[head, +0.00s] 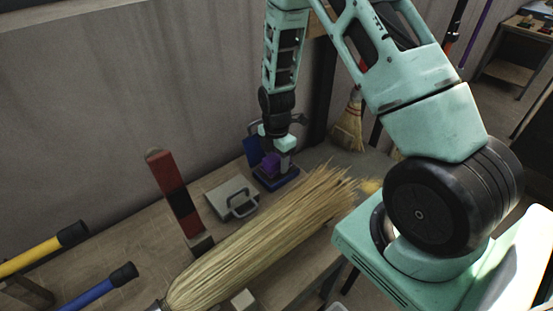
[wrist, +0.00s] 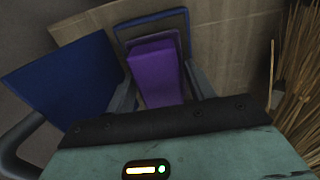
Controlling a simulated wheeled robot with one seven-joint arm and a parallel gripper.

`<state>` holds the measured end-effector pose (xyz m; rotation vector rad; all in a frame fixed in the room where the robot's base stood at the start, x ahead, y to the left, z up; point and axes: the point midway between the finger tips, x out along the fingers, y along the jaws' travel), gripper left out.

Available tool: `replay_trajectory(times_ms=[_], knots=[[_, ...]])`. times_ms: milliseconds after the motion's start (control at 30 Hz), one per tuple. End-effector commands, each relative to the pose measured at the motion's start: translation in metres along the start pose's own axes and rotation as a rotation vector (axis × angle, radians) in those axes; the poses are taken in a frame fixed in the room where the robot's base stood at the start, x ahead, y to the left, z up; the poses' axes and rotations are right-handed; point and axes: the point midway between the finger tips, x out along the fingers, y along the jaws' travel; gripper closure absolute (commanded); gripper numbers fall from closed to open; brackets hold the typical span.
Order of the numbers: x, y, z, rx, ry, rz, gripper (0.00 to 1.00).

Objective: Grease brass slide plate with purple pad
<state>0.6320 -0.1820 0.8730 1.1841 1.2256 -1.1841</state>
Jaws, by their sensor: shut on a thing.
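The purple pad (head: 270,162) is between the fingers of my gripper (head: 276,160), which is shut on it. The wrist view shows the purple pad (wrist: 157,72) upright between the two dark fingers. It is at a shallow blue box (head: 277,181) with a raised blue lid (head: 252,149) behind. In the wrist view the box's rim (wrist: 150,21) shows beyond the pad and the lid (wrist: 65,78) to the left. I cannot tell whether the pad touches the box floor. I cannot make out a plainly brass-coloured plate.
A grey plate with a handle (head: 232,199) lies left of the box on the wooden bench (head: 125,235). A large straw broom head (head: 255,240) lies in front. A red and black post (head: 175,192) stands left. Yellow (head: 30,255) and blue (head: 100,290) handles are at lower left.

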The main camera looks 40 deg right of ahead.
Motion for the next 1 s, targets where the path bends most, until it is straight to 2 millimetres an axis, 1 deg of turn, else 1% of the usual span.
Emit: replay_trajectory(times_ms=[767, 1000], knots=[[0.0094, 0.0001, 0.0001, 0.0, 0.0, 0.0, 0.64], [0.0088, 0.0001, 0.0001, 0.0, 0.0, 0.0, 0.64]])
